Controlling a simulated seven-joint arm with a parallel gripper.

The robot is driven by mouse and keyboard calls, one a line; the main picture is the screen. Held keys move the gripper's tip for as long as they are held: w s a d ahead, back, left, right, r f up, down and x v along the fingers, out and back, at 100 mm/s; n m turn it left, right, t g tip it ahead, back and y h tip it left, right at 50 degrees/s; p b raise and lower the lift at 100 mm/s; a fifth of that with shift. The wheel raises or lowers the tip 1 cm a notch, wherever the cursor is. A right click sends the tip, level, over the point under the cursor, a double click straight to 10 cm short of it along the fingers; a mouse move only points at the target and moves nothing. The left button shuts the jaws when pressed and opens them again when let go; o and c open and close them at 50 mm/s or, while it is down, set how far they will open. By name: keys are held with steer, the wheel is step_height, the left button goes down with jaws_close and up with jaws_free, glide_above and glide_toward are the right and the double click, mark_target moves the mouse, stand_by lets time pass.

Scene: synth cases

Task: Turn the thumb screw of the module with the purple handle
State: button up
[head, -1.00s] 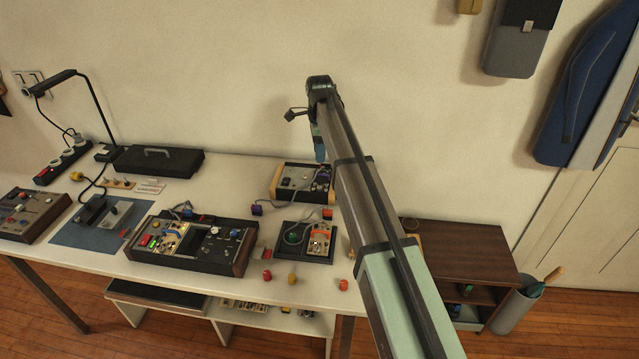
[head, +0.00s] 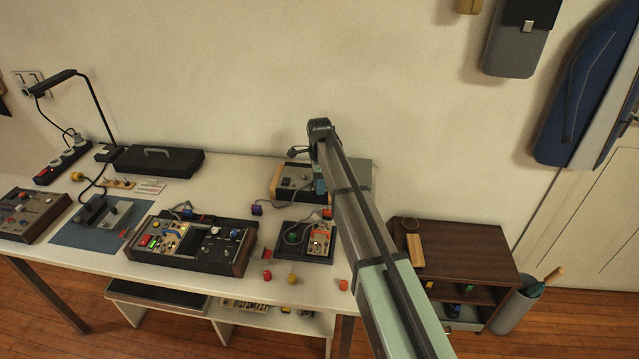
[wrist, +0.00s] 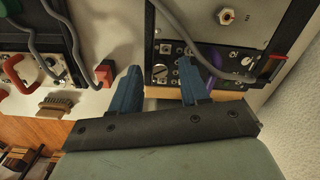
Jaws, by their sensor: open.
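In the wrist view, a dark case (wrist: 225,20) holds a module (wrist: 165,48) with small sockets and a round silver screw-like part (wrist: 160,72). A purple part (wrist: 213,58), likely the handle, shows just right of my right finger, partly covered by it. My gripper (wrist: 158,82) is open and empty, its blue fingers over the near edge of the case. I cannot tell whether they touch it. In the head view the case (head: 287,178) stands at the back of the table, and my gripper (head: 320,186) covers its right part; the purple handle is hidden there.
A grey cable (wrist: 205,60) with a red plug (wrist: 275,66) runs over the case close to my right finger. The wall is close on the right.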

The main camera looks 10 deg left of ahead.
steer(key=shift+c, duration=0.4)
jaws_close()
